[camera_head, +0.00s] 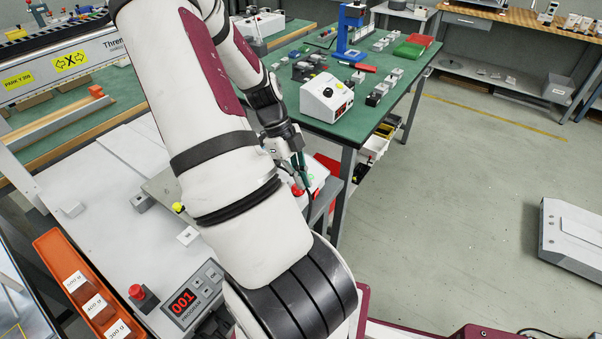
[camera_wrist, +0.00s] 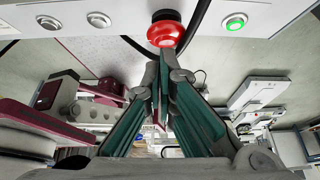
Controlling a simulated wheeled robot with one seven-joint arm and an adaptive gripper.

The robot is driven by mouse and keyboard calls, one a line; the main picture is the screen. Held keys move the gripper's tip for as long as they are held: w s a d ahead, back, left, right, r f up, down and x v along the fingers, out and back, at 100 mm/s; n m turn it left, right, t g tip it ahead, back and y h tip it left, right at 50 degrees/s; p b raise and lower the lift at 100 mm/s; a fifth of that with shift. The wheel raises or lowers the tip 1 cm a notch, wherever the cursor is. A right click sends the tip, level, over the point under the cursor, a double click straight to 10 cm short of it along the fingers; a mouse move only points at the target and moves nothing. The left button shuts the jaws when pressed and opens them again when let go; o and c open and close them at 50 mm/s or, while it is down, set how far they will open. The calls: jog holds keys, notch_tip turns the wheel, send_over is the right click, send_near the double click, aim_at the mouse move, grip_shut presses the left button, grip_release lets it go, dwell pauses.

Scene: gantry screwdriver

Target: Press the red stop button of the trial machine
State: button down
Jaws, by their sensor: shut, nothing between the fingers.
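A red mushroom button (camera_wrist: 167,29) sits on a white panel (camera_wrist: 120,14) at the top of the wrist view, and in the head view it shows as a red spot (camera_head: 298,191) below my fingers. My gripper (camera_wrist: 164,66) is shut and empty, its green fingers pointing toward the button. The fingertips are close to the button's lower edge; I cannot tell whether they touch it. In the head view my gripper (camera_head: 302,174) is at the panel and partly hides it. A second red button (camera_head: 137,292) stands beside a red "001" display at lower left.
Two grey buttons (camera_wrist: 98,19) and a green-lit button (camera_wrist: 235,22) flank the red one, and a black cable runs close by. A green table (camera_head: 345,125) with a white box (camera_head: 326,97) stands behind. Open floor (camera_head: 460,180) lies to the right.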

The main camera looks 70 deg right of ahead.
jog(key=shift+f, duration=0.2)
jog(key=shift+w+f+b, duration=0.35)
jog(key=shift+f+b, duration=0.15)
jog(key=shift+f, duration=0.3)
jog(key=r+p, duration=0.1)
jog(key=s+r+p, duration=0.1)
jog(key=r+p, duration=0.1)
jog(key=r, duration=0.1)
jog(key=shift+s, duration=0.3)
jog(key=p+v, duration=0.1)
jog(key=v, duration=0.9)
jog(key=shift+p, duration=0.35)
jog(key=shift+a+r, duration=0.1)
jog(key=shift+r, duration=0.05)
